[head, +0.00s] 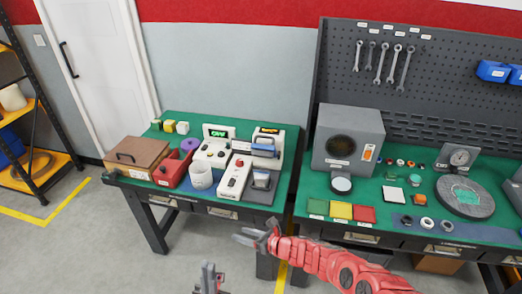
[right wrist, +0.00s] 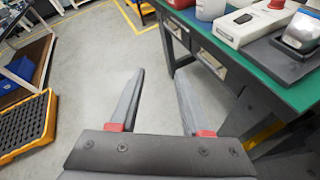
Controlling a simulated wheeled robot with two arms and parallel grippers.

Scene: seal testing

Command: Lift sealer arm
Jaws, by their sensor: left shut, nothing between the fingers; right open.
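The likely sealer is a white and dark grey machine (head: 269,139) at the right end of the left green-topped bench. A horizontal blue-and-white part (head: 263,150) crosses its front; I cannot tell whether this is the sealer arm or how far it is raised. My left gripper (head: 209,279) is shut and empty, low at the bottom edge.
A second bench with a grey cabinet (head: 348,138) stands right. Floor in front is clear.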

